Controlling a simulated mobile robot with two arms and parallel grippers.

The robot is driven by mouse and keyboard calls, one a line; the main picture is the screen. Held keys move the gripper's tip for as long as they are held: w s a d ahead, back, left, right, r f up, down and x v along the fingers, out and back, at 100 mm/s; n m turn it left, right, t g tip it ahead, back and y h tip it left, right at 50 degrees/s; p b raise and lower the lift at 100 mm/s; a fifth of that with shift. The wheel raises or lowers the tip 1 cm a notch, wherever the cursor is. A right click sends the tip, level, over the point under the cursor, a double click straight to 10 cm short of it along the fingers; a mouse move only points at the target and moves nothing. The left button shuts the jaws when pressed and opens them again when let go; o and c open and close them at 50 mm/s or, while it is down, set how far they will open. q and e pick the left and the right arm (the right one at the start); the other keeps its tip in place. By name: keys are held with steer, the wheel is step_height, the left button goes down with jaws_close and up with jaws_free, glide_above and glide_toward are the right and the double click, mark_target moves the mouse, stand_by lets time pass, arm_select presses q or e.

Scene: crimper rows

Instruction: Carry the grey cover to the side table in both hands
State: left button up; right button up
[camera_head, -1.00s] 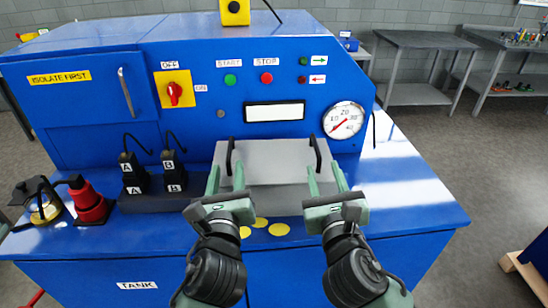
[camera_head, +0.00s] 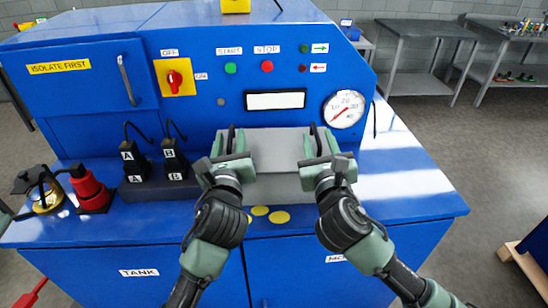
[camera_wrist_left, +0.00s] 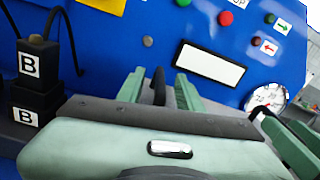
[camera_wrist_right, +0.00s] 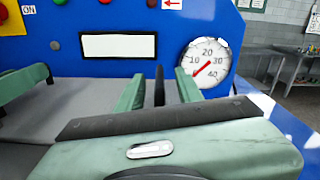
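The grey cover (camera_head: 276,150) sits on the blue machine's bench, below the white display. It has a black handle at each side. My left gripper (camera_head: 228,142) is over the cover's left side; in the left wrist view its fingers stand apart on either side of the left handle (camera_wrist_left: 158,86). My right gripper (camera_head: 320,142) is at the right side; in the right wrist view its fingers stand apart around the right handle (camera_wrist_right: 159,86). Gaps show beside both handles. A bare grey table (camera_head: 428,36) stands at the back right; I cannot tell if it is the side table.
A second grey table (camera_head: 496,36) with small items stands further right. Black connectors (camera_head: 133,160), a red plug (camera_head: 88,188) and a brass-based item (camera_head: 45,200) are left of the cover. Yellow discs (camera_head: 279,217) lie in front. The bench right of the cover is clear.

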arm_select(q)
steer(key=shift+w, duration=0.3)
arm_select(e)
steer(key=shift+w, duration=0.35)
arm_select(q)
jaws_close()
arm_select(e)
jaws_close()
stand_by(0.6)
arm_select(q)
steer(key=shift+r, duration=0.3)
arm_select(e)
steer(key=shift+r, duration=0.3)
